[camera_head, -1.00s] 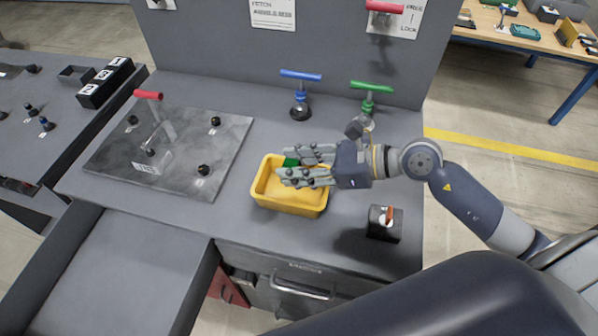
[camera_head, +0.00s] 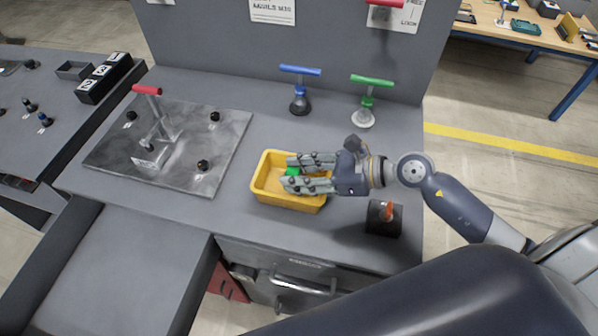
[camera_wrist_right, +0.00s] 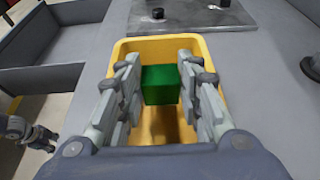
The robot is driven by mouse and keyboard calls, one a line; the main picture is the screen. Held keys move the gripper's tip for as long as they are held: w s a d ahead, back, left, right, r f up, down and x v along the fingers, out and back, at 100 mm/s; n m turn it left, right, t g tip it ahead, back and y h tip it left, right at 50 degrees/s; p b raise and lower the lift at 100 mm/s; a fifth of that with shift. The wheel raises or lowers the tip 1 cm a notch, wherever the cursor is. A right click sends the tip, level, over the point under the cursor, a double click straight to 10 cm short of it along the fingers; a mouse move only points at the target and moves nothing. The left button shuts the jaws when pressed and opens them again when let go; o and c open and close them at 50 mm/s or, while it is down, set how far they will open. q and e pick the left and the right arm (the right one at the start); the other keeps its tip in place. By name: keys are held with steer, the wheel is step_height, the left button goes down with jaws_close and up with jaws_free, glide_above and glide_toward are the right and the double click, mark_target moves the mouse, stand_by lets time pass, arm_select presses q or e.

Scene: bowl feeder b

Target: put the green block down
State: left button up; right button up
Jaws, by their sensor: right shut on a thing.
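The green block (camera_wrist_right: 160,84) is held between the two fingers of my right gripper (camera_wrist_right: 162,90), as the right wrist view shows. In the head view my right gripper (camera_head: 288,174) reaches in from the right over the yellow bin (camera_head: 290,204), and a small part of the green block (camera_head: 291,171) shows by its fingertips. The yellow bin also shows in the right wrist view (camera_wrist_right: 213,62), around and below the block. I cannot tell whether the block touches the bin's floor.
A metal plate (camera_head: 190,125) with a red-handled clamp (camera_head: 147,89) lies left of the bin. A blue-handled tool (camera_head: 300,90) and a green-handled tool (camera_head: 366,100) stand behind it. An open drawer (camera_head: 110,270) is at front left.

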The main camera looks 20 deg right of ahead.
steer(key=o, duration=1.2)
steer(key=shift+o, duration=0.2)
steer(key=shift+r+p, duration=0.2)
steer(key=shift+p, duration=0.1)
steer(key=shift+r+p, duration=0.4)
steer(key=shift+r, duration=0.05)
steer(key=shift+s+d+r+b, duration=0.1)
steer(key=shift+s+d+b, duration=0.7)
steer(key=shift+d, duration=0.2)
steer(key=b+v, duration=0.2)
steer(key=v, duration=0.7)
steer(key=shift+r, duration=0.35)
steer(key=shift+d, duration=0.15)
